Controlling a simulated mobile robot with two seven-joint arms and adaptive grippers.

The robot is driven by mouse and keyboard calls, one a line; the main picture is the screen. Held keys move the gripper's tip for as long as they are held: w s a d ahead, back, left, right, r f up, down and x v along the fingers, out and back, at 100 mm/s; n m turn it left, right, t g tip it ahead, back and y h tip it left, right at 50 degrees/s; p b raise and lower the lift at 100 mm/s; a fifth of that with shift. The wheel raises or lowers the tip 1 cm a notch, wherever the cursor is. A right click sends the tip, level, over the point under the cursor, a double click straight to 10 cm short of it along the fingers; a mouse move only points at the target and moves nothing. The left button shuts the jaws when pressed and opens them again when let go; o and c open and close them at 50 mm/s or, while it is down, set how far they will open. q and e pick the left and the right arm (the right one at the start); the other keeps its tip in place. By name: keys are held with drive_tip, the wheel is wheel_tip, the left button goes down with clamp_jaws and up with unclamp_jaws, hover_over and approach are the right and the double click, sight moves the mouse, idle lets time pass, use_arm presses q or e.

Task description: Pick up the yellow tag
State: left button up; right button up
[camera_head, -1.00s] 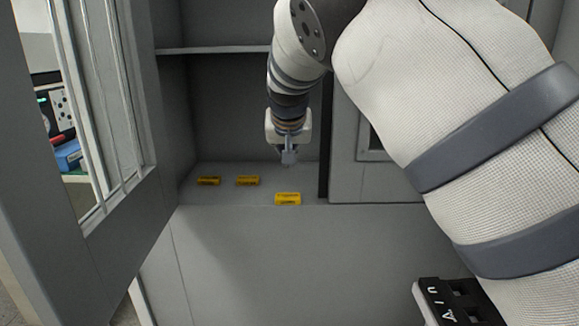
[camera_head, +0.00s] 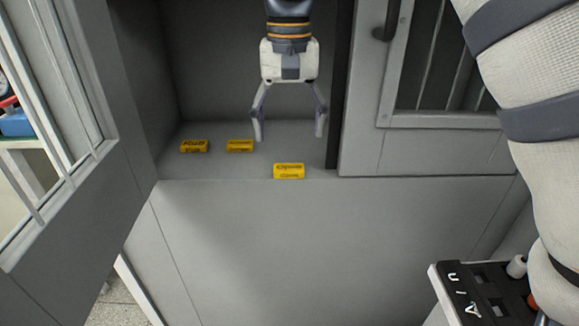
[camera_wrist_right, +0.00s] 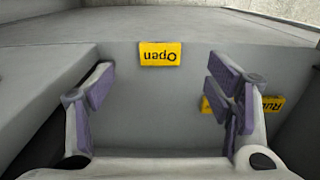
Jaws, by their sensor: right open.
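Three yellow tags with dark print lie on the grey shelf of the open cabinet in the head view: a front one at the shelf edge (camera_head: 289,171), a middle one (camera_head: 240,146) and a left one (camera_head: 194,146). My right gripper (camera_head: 289,137) is open and empty, pointing down just behind and above the front tag. In the right wrist view, a tag reading "Open" (camera_wrist_right: 160,55) shows upside down beyond and between the fingertips (camera_wrist_right: 160,72). Another tag (camera_wrist_right: 272,104) is partly hidden behind the right-hand finger. My left gripper is not in view.
The open cabinet door (camera_head: 105,110) stands at the left. A closed door with a barred window (camera_head: 440,80) bounds the right of the compartment. A black labelled panel (camera_head: 480,295) is at the lower right. The shelf between the tags and the back wall is clear.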

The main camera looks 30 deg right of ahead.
sight(289, 171)
wheel_tip(289, 171, down, 8)
drive_tip(key=shift+f, duration=0.2)
drive_tip(key=c, duration=1)
